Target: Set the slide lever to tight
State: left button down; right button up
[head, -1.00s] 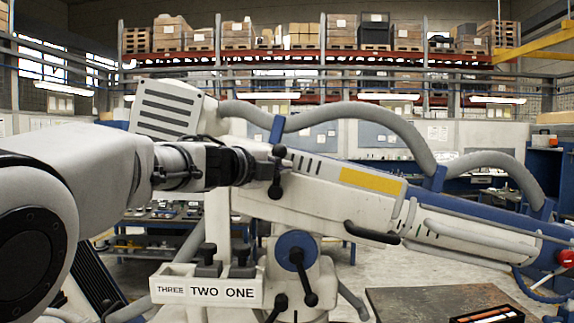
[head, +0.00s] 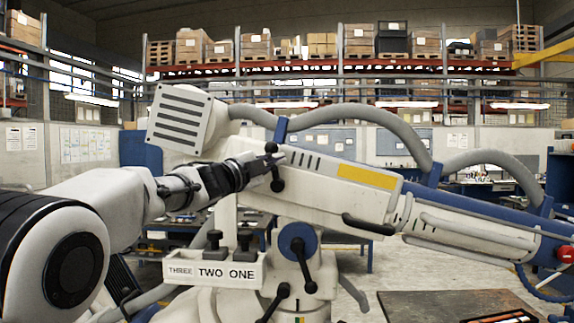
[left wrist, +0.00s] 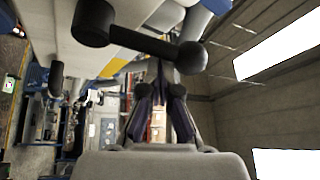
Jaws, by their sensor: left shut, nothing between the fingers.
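The microscope arm (head: 335,186) is a large white and blue boom running from upper left down to the right. A small black lever with ball ends (head: 277,182) sits on its left side. It looms close in the left wrist view, with its knob (left wrist: 192,57) above the fingers. My left gripper (head: 268,158) is shut and empty, right beside this lever; I cannot tell whether they touch. Its fingers also show in the left wrist view (left wrist: 160,100). Another black lever (head: 304,265) hangs from a blue hub below. No label shows which lever is the slide lever.
A white box marked THREE, TWO, ONE (head: 214,271) with black knobs is below my left arm. A black handle (head: 368,224) juts from the boom's underside. Grey hoses (head: 350,112) arch above. A dark table (head: 450,304) stands at lower right.

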pick_arm(q)
jog(key=a+n+b, duration=0.1)
jog(key=a+f+n+t+b, duration=0.1)
jog(key=a+n+t+b, duration=0.1)
jog(key=shift+w+f, duration=0.15)
jog(key=shift+w, duration=0.15)
jog(key=shift+a, duration=0.2)
dwell(0.4)
